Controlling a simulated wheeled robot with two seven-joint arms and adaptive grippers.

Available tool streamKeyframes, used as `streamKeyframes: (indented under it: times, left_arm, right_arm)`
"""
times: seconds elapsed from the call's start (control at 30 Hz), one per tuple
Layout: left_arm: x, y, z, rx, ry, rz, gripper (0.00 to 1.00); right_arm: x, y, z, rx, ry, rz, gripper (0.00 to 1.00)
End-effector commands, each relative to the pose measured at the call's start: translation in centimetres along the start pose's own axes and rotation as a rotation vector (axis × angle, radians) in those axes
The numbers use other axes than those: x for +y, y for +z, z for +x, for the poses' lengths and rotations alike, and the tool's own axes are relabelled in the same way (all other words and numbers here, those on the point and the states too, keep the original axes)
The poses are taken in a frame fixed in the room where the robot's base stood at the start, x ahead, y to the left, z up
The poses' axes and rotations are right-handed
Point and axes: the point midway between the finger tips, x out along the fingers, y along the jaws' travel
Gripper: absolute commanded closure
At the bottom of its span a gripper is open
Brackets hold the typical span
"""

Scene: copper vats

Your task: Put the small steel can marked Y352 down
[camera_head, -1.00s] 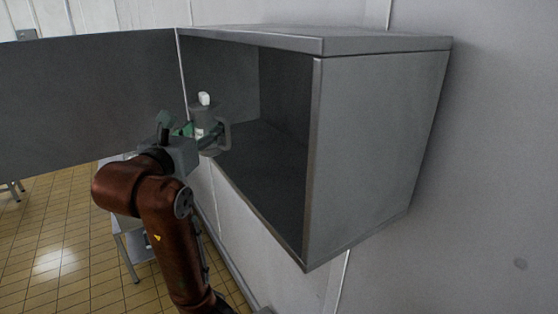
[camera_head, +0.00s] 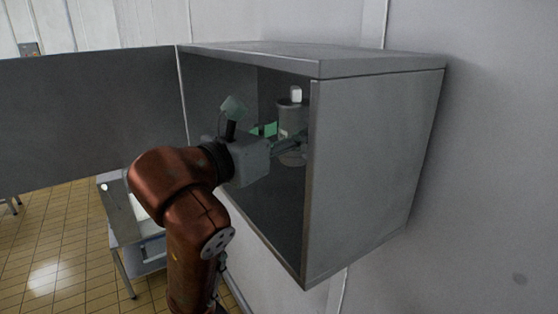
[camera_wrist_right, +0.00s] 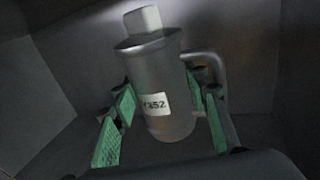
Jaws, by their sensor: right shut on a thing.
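The small steel can (camera_head: 291,120) is a grey cylinder with a white cap and a side handle. Its white label shows in the right wrist view (camera_wrist_right: 153,105) and reads "352" with a blurred first character. My right gripper (camera_head: 277,141) is shut on the can, with its green pads on either side of the body in the wrist view (camera_wrist_right: 165,118). The can is inside the open grey wall cabinet (camera_head: 375,165), close to the near side wall, which partly hides it. I cannot tell whether its base touches the cabinet floor. My left gripper is not in view.
The cabinet door (camera_head: 90,115) stands open to the left. The cabinet's front edge (camera_head: 308,190) is just right of the can. A small metal table (camera_head: 127,235) stands below on the tiled floor. No other object shows inside the cabinet.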

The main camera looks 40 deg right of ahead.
Motion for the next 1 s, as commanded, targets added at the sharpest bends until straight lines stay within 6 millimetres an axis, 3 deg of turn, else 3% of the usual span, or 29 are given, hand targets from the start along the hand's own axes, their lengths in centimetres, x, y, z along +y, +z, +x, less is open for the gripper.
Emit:
streamKeyframes:
  times: [0.13, 0.4, 0.67, 1.0]
  left_arm:
    - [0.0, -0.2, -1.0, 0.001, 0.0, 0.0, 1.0]
    - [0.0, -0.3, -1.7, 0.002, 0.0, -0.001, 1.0]
    - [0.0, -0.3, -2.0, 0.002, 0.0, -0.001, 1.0]
    - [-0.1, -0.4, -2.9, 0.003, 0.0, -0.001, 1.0]
  right_arm:
    - [2.9, -1.2, 1.8, -0.004, -0.003, -0.005, 1.0]
    - [6.0, -5.6, 3.5, -0.004, 0.0, -0.001, 1.0]
    - [7.2, -7.3, 4.2, -0.004, 0.001, -0.001, 1.0]
    - [7.1, -10.2, 4.2, -0.005, 0.001, 0.002, 1.0]
